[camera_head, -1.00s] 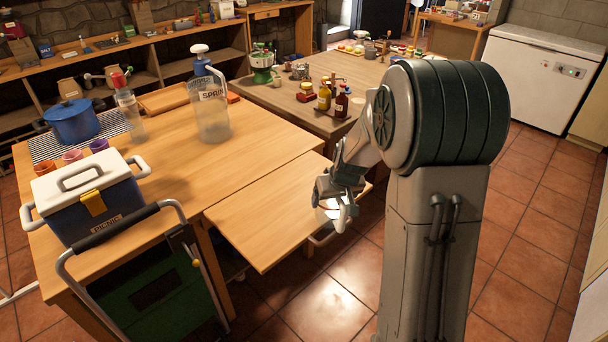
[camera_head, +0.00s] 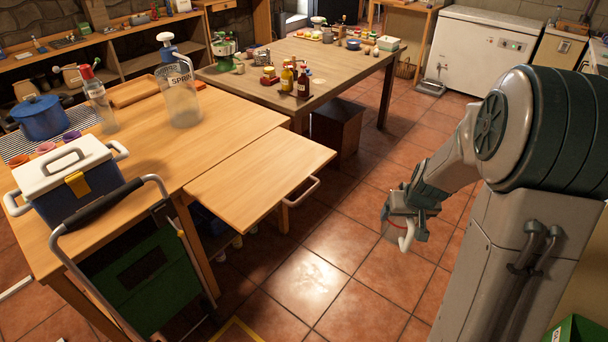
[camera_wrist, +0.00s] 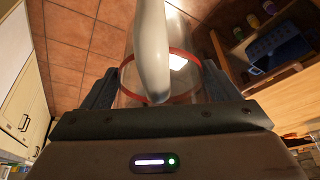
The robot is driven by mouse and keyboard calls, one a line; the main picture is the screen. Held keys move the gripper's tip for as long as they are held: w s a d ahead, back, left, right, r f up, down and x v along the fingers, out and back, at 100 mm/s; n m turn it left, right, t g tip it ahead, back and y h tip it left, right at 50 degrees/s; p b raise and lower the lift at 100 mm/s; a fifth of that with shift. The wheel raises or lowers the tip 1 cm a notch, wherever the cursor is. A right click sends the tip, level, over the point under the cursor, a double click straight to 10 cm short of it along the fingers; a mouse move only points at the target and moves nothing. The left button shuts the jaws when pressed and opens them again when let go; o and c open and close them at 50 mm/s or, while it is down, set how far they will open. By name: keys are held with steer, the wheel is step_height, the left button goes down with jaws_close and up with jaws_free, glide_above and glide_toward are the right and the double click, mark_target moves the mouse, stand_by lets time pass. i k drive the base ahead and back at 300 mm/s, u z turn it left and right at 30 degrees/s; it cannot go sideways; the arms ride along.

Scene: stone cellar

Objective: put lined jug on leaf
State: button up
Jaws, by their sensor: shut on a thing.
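The lined jug (camera_wrist: 186,65) is clear glass with a red line around it and a pale handle (camera_wrist: 152,50); its body fills the middle of the wrist view. My gripper (camera_wrist: 156,88) is shut on it, one finger on each side. In the head view my gripper (camera_head: 404,208) holds the jug over the tiled floor, with the pale handle (camera_head: 407,237) showing below it and most of the glass hidden. The leaf (camera_head: 258,178) is a bare wooden panel joined to the near table's right side. The jug is to the right of the leaf, apart from it.
The near table (camera_head: 155,140) bears a cooler (camera_head: 70,190), a blue pot (camera_head: 40,118), a bottle (camera_head: 98,100) and a large pump jar (camera_head: 180,95). A green cart (camera_head: 150,275) stands in front. Open floor lies between the leaf and my arm.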

mark_target(262, 167)
steer(key=z, duration=0.6)
steer(key=k, duration=0.85)
steer(key=z, duration=0.65)
steer(key=i, duration=0.45)
steer(key=u, duration=0.55)
steer(key=i, duration=0.85)
steer(key=u, duration=1)
steer(key=i, duration=0.6)
steer(key=u, duration=0.35)
